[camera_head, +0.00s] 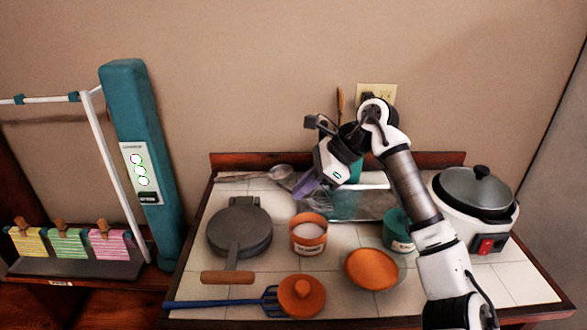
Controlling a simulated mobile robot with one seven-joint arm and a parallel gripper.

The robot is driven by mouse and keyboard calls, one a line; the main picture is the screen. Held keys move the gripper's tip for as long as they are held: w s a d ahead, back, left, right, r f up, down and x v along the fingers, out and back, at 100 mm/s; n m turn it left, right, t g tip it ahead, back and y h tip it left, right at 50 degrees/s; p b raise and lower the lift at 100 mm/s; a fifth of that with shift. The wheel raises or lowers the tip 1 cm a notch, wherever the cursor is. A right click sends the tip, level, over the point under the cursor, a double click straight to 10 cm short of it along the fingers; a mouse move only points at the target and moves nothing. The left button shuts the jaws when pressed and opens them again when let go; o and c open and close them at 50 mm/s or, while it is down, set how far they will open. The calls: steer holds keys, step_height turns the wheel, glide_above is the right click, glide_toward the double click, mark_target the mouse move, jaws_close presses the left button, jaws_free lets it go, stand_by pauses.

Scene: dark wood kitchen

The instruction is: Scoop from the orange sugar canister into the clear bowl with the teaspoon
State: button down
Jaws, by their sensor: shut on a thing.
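The orange sugar canister (308,246) stands open near the middle of the tiled counter, with white sugar (308,231) inside. My gripper (304,186) is shut, above and behind the canister and apart from it. What it holds is too small to make out; no other teaspoon shows clearly, so I take it to be the teaspoon. The clear bowl (402,270) appears as a faint see-through rim to the right of the canister, around an orange round surface (371,268). I cannot tell whether that orange is contents.
An orange knobbed lid (302,296) and a blue slotted turner (220,303) lie in front. A round grey press (240,232) is left, a large metal spoon (282,173) behind. A teal canister (397,231) and a rice cooker (476,205) stand right; a metal tray (372,207) lies behind.

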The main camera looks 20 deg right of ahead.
mark_target(308, 199)
steer(key=shift+w+f+b, duration=0.25)
steer(key=shift+f+b, duration=0.2)
steer(key=shift+f, duration=0.45)
steer(key=shift+f+b, duration=1.2)
steer(key=shift+f, duration=2.2)
steer(key=shift+s+d+p, duration=0.2)
steer(key=shift+d+p, duration=0.6)
steer(key=shift+p, duration=0.3)
steer(key=shift+w+a+r+p, duration=0.1)
steer(key=shift+r+p, duration=0.1)
steer(key=shift+r, duration=1.25)
steer(key=shift+a+r+p, duration=0.1)
steer(key=shift+r+p, duration=0.1)
steer(key=shift+r, duration=1.2)
steer(key=shift+w+a+r+g+h, duration=0.15)
steer(key=shift+a+r+g+h, duration=0.1)
steer(key=shift+a+r+h, duration=0.4)
steer(key=shift+w+a+r+g+h, duration=0.1)
steer(key=shift+a+r+g+h, duration=0.2)
steer(key=shift+r+h, duration=0.55)
steer(key=shift+f, duration=0.2)
